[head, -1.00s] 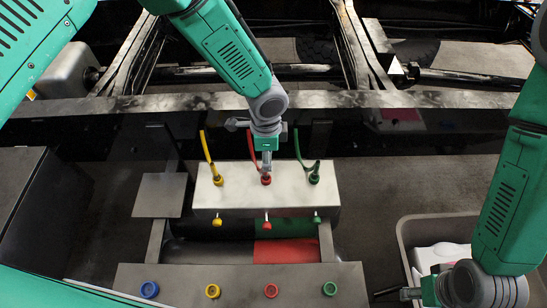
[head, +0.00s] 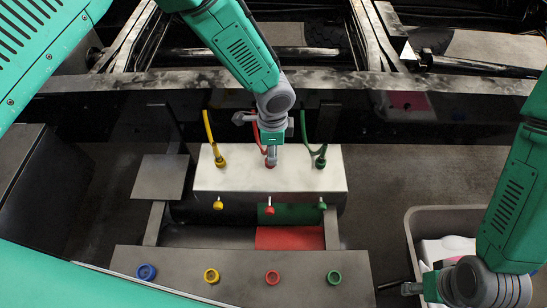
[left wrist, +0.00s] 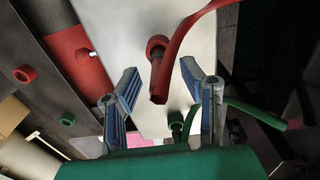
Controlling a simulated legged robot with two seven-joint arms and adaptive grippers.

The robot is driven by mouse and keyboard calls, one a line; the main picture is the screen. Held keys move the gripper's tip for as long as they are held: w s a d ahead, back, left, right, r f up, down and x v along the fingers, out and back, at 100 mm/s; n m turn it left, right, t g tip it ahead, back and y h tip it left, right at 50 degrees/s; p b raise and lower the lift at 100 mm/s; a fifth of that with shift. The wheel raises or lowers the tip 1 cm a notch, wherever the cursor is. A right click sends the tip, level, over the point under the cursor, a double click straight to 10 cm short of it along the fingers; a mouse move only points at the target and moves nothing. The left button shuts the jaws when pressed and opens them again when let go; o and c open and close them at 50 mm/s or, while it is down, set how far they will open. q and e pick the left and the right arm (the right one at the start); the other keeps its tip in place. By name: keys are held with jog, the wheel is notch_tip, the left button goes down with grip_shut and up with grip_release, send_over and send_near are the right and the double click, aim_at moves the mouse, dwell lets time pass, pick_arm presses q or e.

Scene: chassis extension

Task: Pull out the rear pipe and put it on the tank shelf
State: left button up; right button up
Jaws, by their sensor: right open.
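A pale metal box (head: 325,176) carries yellow (head: 220,160), red and green (head: 320,160) hose connectors along its rear edge. My left gripper (head: 271,158) points down over the red connector, which it largely hides in the head view. In the left wrist view the red pipe (left wrist: 160,85) shows between the left gripper's two spread fingers, apart from both. A flat grey plate (head: 158,178) sits left of the box; I cannot tell whether it is the tank shelf. My right gripper (head: 424,288) is open beside the bin at the lower right.
Dark, green and red tanks (head: 290,238) lie in front of the box. A metal ledge (head: 180,262) with several coloured rings is nearest. A grey bin (head: 412,218) with white bottles stands right. A dark beam (head: 450,115) runs behind. Grey floor lies open between box and bin.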

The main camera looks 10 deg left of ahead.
pick_arm(q)
jog(key=f, duration=0.1)
jog(key=f+b, duration=0.1)
jog(key=shift+a+f, duration=0.2)
jog(key=shift+f, duration=0.15)
jog(key=shift+a+f, duration=0.2)
jog(key=shift+f, duration=0.05)
jog(key=shift+a, duration=0.25)
jog(key=shift+d, duration=0.55)
pick_arm(e)
notch_tip(320, 180, down, 2)
jog(key=shift+a+f, duration=0.1)
jog(key=shift+a, duration=0.05)
pick_arm(q)
jog(key=shift+a, duration=0.3)
pick_arm(e)
jog(key=shift+a, duration=0.15)
pick_arm(q)
jog(key=shift+a, duration=0.1)
pick_arm(e)
jog(key=shift+a+r, duration=0.2)
jog(key=shift+a, duration=0.05)
pick_arm(q)
jog(key=shift+c, duration=0.4)
pick_arm(e)
jog(key=shift+d, duration=0.15)
